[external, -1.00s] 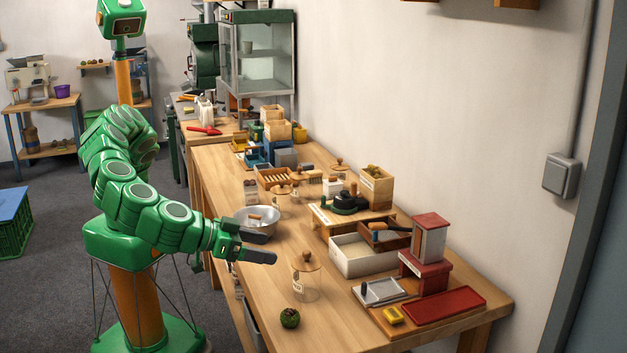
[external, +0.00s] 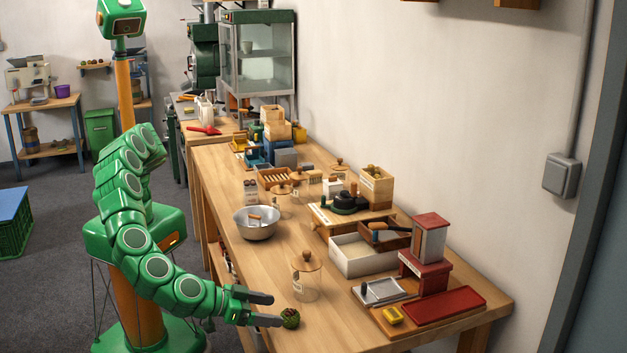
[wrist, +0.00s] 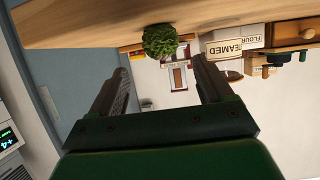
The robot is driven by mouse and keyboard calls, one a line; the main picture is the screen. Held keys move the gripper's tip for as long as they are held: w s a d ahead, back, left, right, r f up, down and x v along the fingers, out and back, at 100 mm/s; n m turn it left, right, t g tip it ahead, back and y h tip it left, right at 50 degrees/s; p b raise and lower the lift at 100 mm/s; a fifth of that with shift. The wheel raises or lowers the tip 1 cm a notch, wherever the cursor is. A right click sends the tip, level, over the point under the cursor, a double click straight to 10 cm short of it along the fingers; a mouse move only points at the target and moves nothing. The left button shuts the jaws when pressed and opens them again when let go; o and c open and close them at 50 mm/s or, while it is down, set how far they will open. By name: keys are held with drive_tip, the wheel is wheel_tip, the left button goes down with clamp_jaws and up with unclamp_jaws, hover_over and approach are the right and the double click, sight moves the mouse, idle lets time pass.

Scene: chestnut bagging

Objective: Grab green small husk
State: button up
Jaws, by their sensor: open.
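The small green husk (external: 290,318) is a round, spiky ball on the table near its front edge. My gripper (external: 276,310) is open, with its fingers pointing right. The husk sits just at the fingertips, close to the lower finger in the external view; I cannot tell whether they touch. In the wrist view the husk (wrist: 160,40) shows ahead of my open gripper (wrist: 160,68), in line with the gap between the fingers. Nothing is held.
A metal bowl (external: 257,231) is farther back. A board with a red tray (external: 444,305) lies to the right. The wooden table (external: 345,325) is bare between husk and board.

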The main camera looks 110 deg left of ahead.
sight(282, 314)
drive_tip(key=shift+x, duration=0.85)
drive_tip(key=w+a+f, duration=0.2)
drive_tip(key=shift+w+a+f, duration=0.2)
drive_tip(key=shift+a+f, duration=0.15)
drive_tip(key=shift+f, duration=0.05)
drive_tip(key=shift+w+a+f, duration=0.1)
drive_tip(key=shift+w+a, duration=0.2)
drive_tip(key=c, duration=1)
